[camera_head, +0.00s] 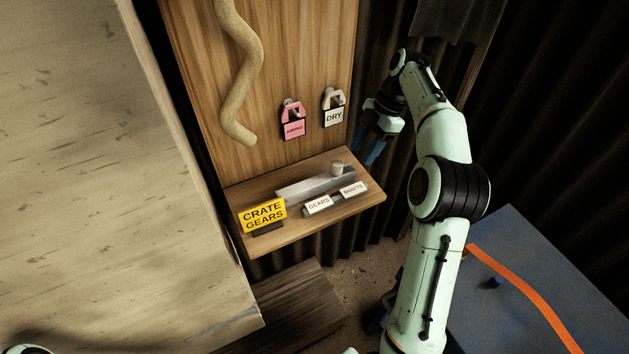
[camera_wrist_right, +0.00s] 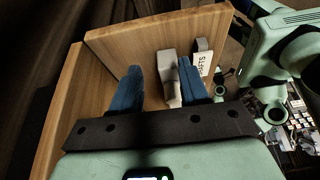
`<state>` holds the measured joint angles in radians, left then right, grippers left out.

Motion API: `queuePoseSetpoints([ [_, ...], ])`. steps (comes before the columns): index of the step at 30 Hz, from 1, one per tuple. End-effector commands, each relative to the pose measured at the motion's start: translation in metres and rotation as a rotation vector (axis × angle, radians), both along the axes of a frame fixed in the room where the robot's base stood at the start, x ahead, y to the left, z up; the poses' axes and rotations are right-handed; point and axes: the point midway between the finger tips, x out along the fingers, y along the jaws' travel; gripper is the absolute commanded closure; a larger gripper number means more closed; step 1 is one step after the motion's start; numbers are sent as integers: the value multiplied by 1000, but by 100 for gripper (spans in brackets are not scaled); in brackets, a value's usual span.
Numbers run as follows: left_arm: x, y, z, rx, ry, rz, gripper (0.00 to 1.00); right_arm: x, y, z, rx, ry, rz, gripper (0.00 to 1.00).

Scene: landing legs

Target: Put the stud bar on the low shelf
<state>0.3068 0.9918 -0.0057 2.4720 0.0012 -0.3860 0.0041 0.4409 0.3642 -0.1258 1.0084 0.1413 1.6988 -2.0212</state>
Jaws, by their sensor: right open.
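The stud bar (camera_head: 300,187) is a flat grey metal bar with a short round stud standing near its right end. It lies on a wooden shelf (camera_head: 290,231) fixed to a wooden panel. My right gripper (camera_head: 367,151) is beside the shelf's right end, apart from the bar. In the right wrist view its blue fingers (camera_wrist_right: 160,68) are spread and empty, with the stud bar (camera_wrist_right: 167,63) showing beyond and between them. A darker wooden surface (camera_head: 300,304) lies lower down; I cannot tell if it is the low shelf. My left gripper is out of view.
A yellow CRATE GEARS sign (camera_head: 263,215) and the GEARS (camera_head: 318,204) and SHAFTS (camera_head: 353,190) labels stand along the shelf's front. Pink (camera_head: 293,121) and white DRY (camera_head: 334,110) tags hang above, beside a wavy tan strip (camera_head: 238,70). A blue surface (camera_head: 530,300) is at right.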

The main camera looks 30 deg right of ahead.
Motion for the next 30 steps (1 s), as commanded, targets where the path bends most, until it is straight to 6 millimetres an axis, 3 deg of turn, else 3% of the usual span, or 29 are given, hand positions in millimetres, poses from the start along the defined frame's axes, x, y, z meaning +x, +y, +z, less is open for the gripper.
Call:
queuePoseSetpoints([
  [6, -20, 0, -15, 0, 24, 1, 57, 2, 44, -5, 1, 5, 6, 55],
  [12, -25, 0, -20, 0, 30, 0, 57, 7, 84, -3, 0, 3, 4, 55],
  [23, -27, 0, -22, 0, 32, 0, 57, 11, 116, -2, -1, 4, 4, 55],
  [30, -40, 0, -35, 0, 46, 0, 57, 12, 129, -42, 0, 8, 1, 55],
])
